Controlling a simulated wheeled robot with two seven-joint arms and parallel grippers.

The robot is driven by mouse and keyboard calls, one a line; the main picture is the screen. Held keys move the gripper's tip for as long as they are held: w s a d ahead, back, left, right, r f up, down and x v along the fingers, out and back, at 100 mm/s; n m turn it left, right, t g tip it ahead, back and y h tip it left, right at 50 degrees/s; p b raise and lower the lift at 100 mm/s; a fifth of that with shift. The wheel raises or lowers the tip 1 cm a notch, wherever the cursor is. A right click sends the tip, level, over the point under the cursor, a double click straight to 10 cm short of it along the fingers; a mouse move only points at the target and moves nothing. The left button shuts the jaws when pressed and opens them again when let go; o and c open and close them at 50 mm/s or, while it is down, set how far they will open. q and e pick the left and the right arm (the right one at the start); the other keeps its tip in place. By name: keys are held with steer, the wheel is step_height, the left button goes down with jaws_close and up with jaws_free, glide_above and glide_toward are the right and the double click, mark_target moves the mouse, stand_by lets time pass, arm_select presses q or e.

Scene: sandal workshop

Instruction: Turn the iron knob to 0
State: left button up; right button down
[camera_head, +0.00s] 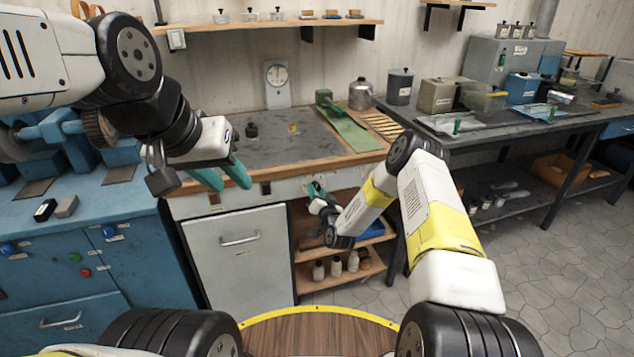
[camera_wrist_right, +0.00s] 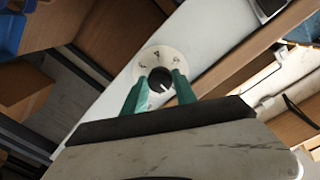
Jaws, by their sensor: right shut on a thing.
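The knob (camera_wrist_right: 160,77) is dark and round, with a pale mark on its lower edge in the right wrist view. It sits on a round white dial plate (camera_wrist_right: 150,58) with small markings that I cannot read surely. My right gripper (camera_wrist_right: 160,88) is shut on the knob, with one teal finger on each side. In the head view my right gripper (camera_head: 317,189) is at the front panel of the workbench (camera_head: 285,190), and it hides most of the knob. My left gripper (camera_head: 228,178) is open and empty, in front of the bench's left part.
A green metal piece (camera_head: 345,125) lies on the bench top, near a grey canister (camera_head: 361,94). Below the knob are open shelves with small bottles (camera_head: 335,267). A white cabinet door (camera_head: 238,255) is to their left. A blue cabinet (camera_head: 120,260) stands at the left.

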steer(key=shift+f+n, duration=0.15)
steer(key=shift+n, duration=0.45)
steer(key=c, duration=1)
jaws_free()
steer(key=shift+o, duration=0.2)
steer(key=v, duration=0.8)
steer(key=shift+w, duration=0.1)
